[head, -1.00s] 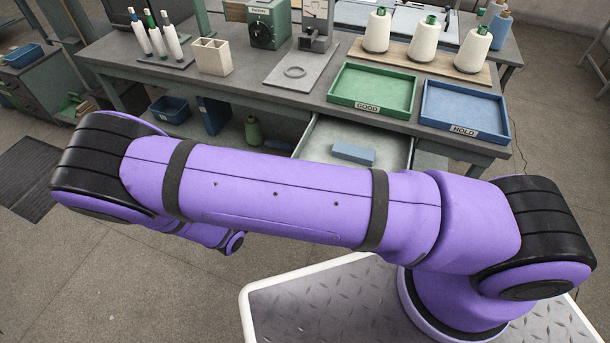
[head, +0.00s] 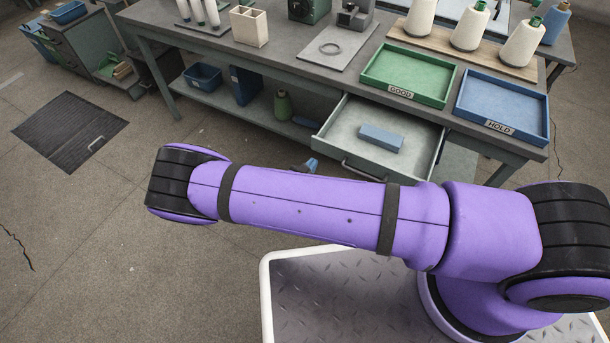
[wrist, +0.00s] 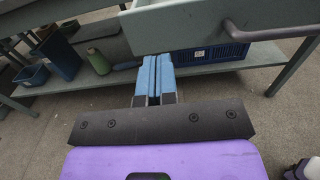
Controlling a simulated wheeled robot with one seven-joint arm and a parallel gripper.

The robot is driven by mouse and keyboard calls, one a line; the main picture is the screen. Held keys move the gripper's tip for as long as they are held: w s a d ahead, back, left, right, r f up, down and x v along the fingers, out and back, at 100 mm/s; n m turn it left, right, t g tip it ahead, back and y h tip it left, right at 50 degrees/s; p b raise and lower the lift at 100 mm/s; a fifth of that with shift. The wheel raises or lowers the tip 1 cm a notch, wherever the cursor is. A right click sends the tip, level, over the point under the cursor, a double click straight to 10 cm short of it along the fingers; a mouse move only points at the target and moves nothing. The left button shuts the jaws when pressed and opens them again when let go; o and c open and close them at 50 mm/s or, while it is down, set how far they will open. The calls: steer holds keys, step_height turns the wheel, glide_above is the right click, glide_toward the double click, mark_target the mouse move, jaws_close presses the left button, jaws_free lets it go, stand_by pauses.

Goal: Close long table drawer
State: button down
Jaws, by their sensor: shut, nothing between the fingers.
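The long table drawer (head: 355,160) stands pulled out from under the long table (head: 300,70), with a blue block (head: 381,138) lying inside it. Its front with a bar handle (wrist: 275,33) shows at the top right of the wrist view. My gripper (wrist: 154,62) has blue fingers, closed together and empty, pointing at the space below and left of the handle. The fingers look apart from the handle. In the head view my arm hides most of the gripper; a small blue part (head: 311,165) shows just in front of the drawer.
A green tray (head: 408,75) marked GOOD and a blue tray (head: 503,108) marked HOLD lie on the tabletop. The lower shelf carries a green cone (head: 284,106) and a blue bin (head: 203,76). A blue crate (wrist: 210,54) sits under the drawer. Floor at left is open.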

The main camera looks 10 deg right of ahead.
mark_target(323, 148)
steer(key=x, duration=0.5)
steer(key=shift+w+d, duration=0.25)
steer(key=shift+w, duration=0.1)
